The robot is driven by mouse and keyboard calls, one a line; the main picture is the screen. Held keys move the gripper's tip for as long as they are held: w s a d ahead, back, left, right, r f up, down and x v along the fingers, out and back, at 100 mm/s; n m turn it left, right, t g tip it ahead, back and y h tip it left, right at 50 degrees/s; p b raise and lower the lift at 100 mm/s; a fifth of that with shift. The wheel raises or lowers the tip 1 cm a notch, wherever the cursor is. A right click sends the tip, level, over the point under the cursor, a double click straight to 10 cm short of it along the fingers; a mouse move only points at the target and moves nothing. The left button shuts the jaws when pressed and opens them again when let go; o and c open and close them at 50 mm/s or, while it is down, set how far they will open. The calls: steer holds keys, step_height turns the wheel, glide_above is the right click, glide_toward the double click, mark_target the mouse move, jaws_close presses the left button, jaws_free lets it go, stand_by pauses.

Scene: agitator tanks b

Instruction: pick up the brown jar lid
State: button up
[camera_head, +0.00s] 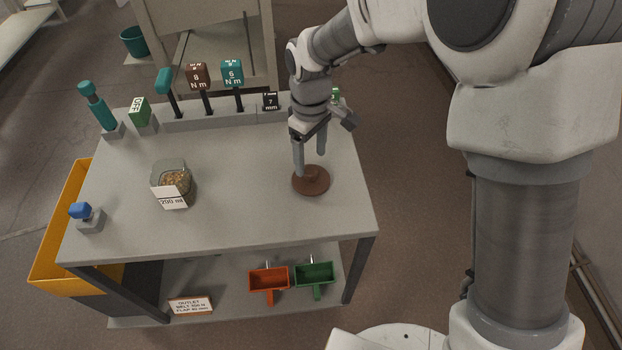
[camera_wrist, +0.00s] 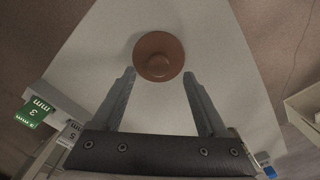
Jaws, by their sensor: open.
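The brown jar lid (camera_head: 311,181) is a round disc with a raised knob in its middle. It lies flat on the right part of the grey table (camera_head: 240,205). In the wrist view the lid (camera_wrist: 158,56) lies just beyond my fingertips, roughly centred between them. My gripper (camera_head: 310,165) is open and empty, pointing down above the lid's far side. The wrist view shows both fingers of my gripper (camera_wrist: 159,74) spread apart. I cannot tell the exact height of the fingertips above the lid.
A square jar marked 200 ml (camera_head: 172,187) stands left of the lid. Tools with labelled blocks (camera_head: 197,76) stand in a rack along the back edge. A blue-topped part (camera_head: 86,215) sits at the left front. The table around the lid is clear.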

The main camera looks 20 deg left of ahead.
mark_target(311, 169)
steer(key=shift+w+f+b, duration=0.15)
steer(key=shift+f+b, duration=0.35)
steer(key=shift+f, duration=2.2)
jaws_close()
